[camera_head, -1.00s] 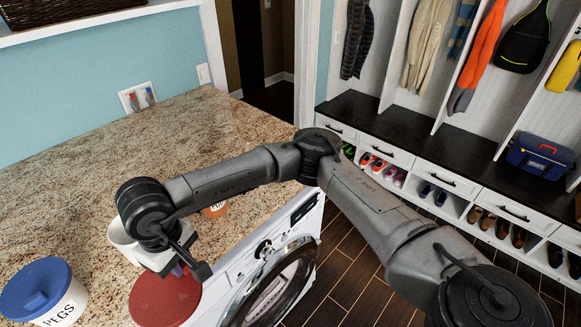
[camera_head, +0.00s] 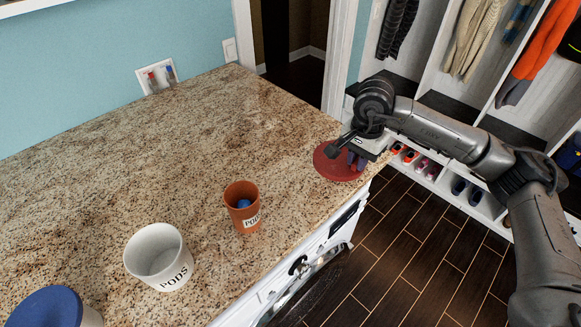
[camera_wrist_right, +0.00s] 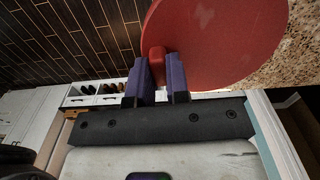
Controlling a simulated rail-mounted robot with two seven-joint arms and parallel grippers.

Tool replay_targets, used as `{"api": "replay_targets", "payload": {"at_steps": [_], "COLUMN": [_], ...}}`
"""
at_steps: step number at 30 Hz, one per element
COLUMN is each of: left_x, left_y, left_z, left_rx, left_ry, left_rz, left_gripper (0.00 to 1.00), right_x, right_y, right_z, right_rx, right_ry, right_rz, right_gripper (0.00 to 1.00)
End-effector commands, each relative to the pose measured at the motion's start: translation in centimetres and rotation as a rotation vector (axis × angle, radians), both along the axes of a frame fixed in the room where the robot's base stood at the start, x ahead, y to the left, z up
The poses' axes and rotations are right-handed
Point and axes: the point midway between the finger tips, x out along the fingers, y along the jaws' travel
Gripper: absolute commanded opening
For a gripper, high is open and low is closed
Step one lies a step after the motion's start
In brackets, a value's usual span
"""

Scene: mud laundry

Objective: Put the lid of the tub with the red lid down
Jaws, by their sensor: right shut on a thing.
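My right gripper (camera_head: 356,159) is shut on the knob of the round red lid (camera_head: 332,163), at the counter's far right corner. The right wrist view shows the purple fingers (camera_wrist_right: 160,72) around the red knob, with the lid's disc (camera_wrist_right: 215,40) beyond. I cannot tell whether the lid touches the counter. A white tub (camera_head: 160,258) labelled PODS stands open and upright at the lower left of the head view. An open orange tub (camera_head: 243,215) stands right of it with a blue item inside. My left gripper is not in view.
A tub with a blue lid (camera_head: 47,308) is at the lower left, cut off by the frame. The granite counter (camera_head: 190,150) is clear behind the tubs. Its right edge drops to the washer front and the dark floor (camera_head: 410,240).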

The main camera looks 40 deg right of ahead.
Motion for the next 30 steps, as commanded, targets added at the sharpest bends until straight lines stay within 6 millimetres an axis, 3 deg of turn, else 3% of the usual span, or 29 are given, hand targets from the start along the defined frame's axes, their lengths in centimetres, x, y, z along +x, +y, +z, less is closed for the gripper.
{"api": "replay_targets", "payload": {"at_steps": [5, 18, 30], "left_x": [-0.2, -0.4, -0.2], "left_y": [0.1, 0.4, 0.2], "left_z": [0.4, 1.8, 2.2], "left_rx": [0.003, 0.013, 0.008], "left_ry": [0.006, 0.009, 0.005], "left_rz": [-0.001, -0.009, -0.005], "left_gripper": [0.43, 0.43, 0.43], "right_x": [1.3, 8.1, 9.3], "right_y": [0.0, 4.4, 5.2], "right_z": [-0.9, -5.7, -7.4], "right_rx": [0.003, 0.002, 0.001], "right_ry": [0.001, 0.0, 0.002], "right_rz": [-0.071, -0.071, -0.071], "right_gripper": [0.0, 0.0, 0.0]}}
